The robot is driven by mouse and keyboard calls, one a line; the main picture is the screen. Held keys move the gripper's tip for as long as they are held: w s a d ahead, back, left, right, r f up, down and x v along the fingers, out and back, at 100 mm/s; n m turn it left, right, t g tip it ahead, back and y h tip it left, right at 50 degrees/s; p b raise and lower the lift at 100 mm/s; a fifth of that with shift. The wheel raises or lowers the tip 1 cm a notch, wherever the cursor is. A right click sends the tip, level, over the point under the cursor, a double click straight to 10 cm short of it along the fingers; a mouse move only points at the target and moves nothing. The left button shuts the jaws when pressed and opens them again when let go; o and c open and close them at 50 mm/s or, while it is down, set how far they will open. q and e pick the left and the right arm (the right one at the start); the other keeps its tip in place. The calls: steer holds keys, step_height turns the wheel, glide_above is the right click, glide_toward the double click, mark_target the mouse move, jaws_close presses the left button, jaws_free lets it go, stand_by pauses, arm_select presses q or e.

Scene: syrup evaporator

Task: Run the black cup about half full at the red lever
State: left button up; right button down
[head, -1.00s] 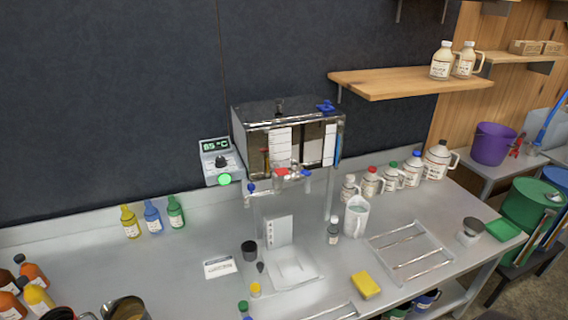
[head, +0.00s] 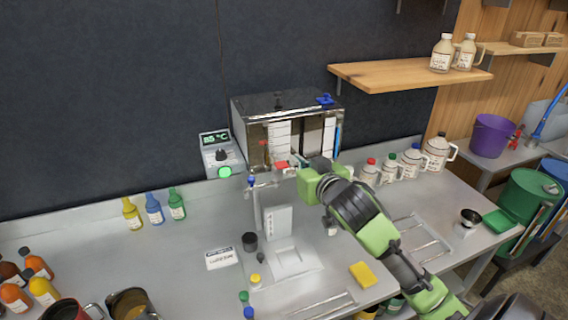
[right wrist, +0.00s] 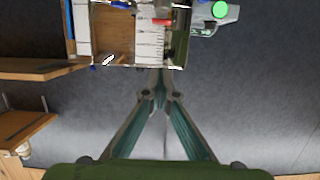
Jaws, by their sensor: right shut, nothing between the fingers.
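The black cup (head: 250,242) stands upright on the steel table, left of a white scale-like stand (head: 278,222) with a pale plate. Its inside is too small to read. The red lever (head: 281,164) is at the lower front of the glass-fronted evaporator tank (head: 285,100); its red also shows in the right wrist view (right wrist: 162,21). My right gripper (head: 298,169) is beside the red lever at its right, fingers together and empty. In the right wrist view the fingertips (right wrist: 160,76) meet below the lever in the picture. My left gripper is out of view.
A control box (head: 216,150) reading 85 °C sits left of the tank. A blue lever (head: 251,182) is left of the red one. Several jugs stand behind my right arm. A yellow sponge (head: 362,275) and wire rack (head: 420,240) lie at right.

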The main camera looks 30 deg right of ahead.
steer(key=shift+w, duration=0.1)
steer(key=p, duration=0.3)
glide_above(279, 161)
steer(key=s, duration=0.4)
step_height(279, 161, down, 2)
steer(key=shift+a+f+p, duration=0.25)
steer(key=shift+f, duration=0.9)
steer(key=shift+a+f+p, duration=0.25)
steer(key=shift+f, duration=0.9)
steer(key=f+t+b, duration=0.1)
steer(key=b, duration=0.3)
steer(key=f+t+b, duration=0.1)
steer(key=b, duration=0.3)
steer(key=f+t+b, duration=0.1)
steer(key=t+b, duration=0.1)
steer(key=b, duration=0.3)
steer(key=shift+s+f+h, duration=0.2)
steer(key=shift+s+h, duration=0.15)
steer(key=shift+h, duration=0.05)
stand_by(2.5)
